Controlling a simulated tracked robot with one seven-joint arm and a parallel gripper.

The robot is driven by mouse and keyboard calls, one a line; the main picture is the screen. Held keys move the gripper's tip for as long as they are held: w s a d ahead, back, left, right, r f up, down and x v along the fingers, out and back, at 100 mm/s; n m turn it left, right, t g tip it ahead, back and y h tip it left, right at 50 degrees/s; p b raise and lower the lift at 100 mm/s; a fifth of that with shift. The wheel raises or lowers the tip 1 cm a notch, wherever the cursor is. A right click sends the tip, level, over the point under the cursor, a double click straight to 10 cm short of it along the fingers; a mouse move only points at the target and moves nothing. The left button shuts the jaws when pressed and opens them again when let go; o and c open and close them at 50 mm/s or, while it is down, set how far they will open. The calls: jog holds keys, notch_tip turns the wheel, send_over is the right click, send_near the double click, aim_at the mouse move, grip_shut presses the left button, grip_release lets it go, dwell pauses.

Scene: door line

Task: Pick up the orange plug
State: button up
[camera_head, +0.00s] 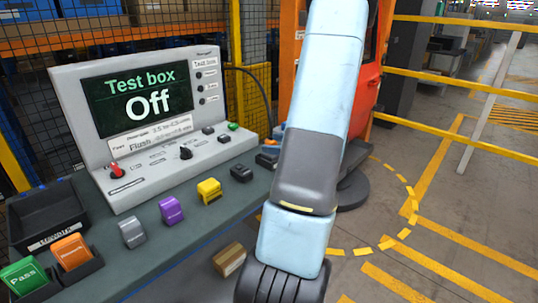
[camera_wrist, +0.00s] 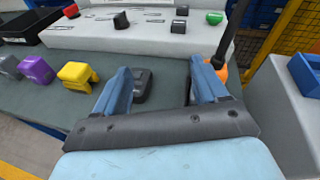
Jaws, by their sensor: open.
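My gripper (camera_wrist: 160,72) is open in the wrist view, its two blue fingers pointing out over the grey-green bench. No object is held between them. An orange piece (camera_wrist: 221,71), which looks like the orange plug, is at the right finger, partly hidden by it. A black cable (camera_wrist: 231,38) runs up from it. The orange piece lies just outside the right finger, not between the fingers; whether they touch I cannot tell. In the head view a small orange bit (camera_head: 271,142) shows at the bench's right end, beside my arm, which hides most of my gripper there.
A black block (camera_wrist: 143,86) shows between the fingers on the bench. Yellow (camera_head: 209,190), purple (camera_head: 171,210) and grey (camera_head: 132,232) blocks stand in a row. The test box (camera_head: 150,110) reads "Off". Orange (camera_head: 72,251) and green (camera_head: 24,276) blocks sit in black holders at left.

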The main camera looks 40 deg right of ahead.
aim_at(268, 141)
jog(key=s+d+f+m+t+h, duration=0.1)
jog(key=s+d+f+m+h, duration=0.25)
jog(key=d, duration=0.35)
jog(key=shift+m, duration=0.35)
jog(key=w, duration=0.4)
jog(key=w+f, duration=0.1)
jog(key=w, duration=0.4)
jog(key=w+a+f, duration=0.1)
jog(key=w, duration=0.4)
jog(key=shift+w+f, duration=0.1)
jog(key=c, duration=1.3)
